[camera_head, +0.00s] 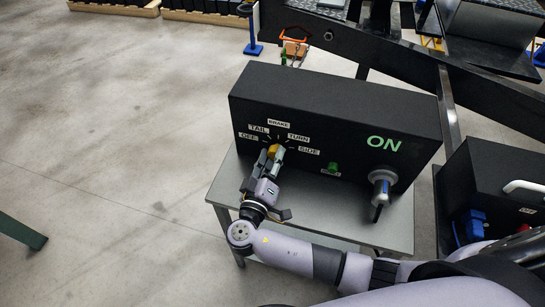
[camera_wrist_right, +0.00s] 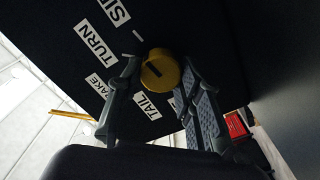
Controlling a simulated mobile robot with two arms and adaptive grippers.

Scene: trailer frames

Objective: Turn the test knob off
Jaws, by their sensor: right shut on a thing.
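A black test box (camera_head: 330,110) stands on a grey table. Its yellow test knob (camera_head: 273,149) sits among the labels OFF, TAIL, BRAKE, TURN and SIDE. My right gripper (camera_head: 271,154) is at the knob, with its fingers closed on either side of it. In the right wrist view the yellow knob (camera_wrist_right: 160,72) shows between the two fingertips, with a dark mark on its face. I cannot tell for sure which label the mark points at. The OFF label (camera_head: 248,136) is left of the knob. My left gripper is not in view.
A green switch (camera_head: 333,168) and a grey plug (camera_head: 381,186) are on the same box face, right of the knob, below a green ON sign (camera_head: 383,143). The grey table (camera_head: 230,182) is mostly bare. Another black box (camera_head: 490,180) stands at the right. Open floor lies left.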

